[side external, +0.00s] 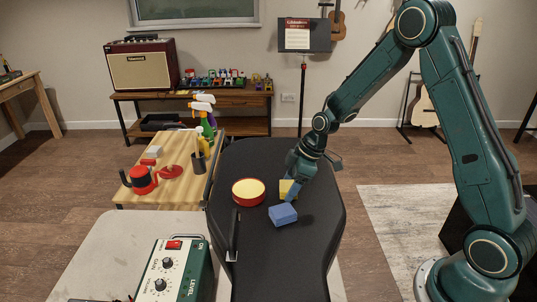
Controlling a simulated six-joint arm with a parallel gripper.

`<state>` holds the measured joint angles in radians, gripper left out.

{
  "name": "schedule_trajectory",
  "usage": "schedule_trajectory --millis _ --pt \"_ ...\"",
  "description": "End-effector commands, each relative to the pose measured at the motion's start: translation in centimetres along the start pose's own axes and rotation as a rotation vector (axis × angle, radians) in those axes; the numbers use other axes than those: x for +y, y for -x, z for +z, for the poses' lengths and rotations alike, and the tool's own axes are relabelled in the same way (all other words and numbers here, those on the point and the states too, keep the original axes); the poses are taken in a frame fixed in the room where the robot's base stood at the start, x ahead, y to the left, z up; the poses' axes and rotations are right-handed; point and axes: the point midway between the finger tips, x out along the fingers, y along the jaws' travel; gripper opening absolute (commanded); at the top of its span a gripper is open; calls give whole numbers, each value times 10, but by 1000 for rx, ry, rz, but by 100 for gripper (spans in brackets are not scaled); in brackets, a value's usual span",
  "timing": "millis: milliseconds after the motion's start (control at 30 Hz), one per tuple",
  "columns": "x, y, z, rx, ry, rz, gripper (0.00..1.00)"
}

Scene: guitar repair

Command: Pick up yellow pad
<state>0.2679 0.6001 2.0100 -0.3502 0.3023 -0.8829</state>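A yellow pad (285,187) lies on the black work surface (290,260), partly hidden by my gripper. My gripper (292,197) points down at the pad's right side, close to it. Whether it touches the pad, and whether its fingers are open or shut, I cannot tell from this angle.
A blue block (283,215) lies just in front of the pad. A round red tin with a pale yellow top (248,192) stands to its left. The front of the black surface is clear.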

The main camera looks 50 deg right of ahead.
Motion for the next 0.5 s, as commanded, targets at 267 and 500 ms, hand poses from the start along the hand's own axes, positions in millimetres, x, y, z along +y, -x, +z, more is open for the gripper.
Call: schedule_trajectory --millis 267,500 --pt "0 0 0 0 0 0 32" --pt "0 1 0 0 0 0 32"
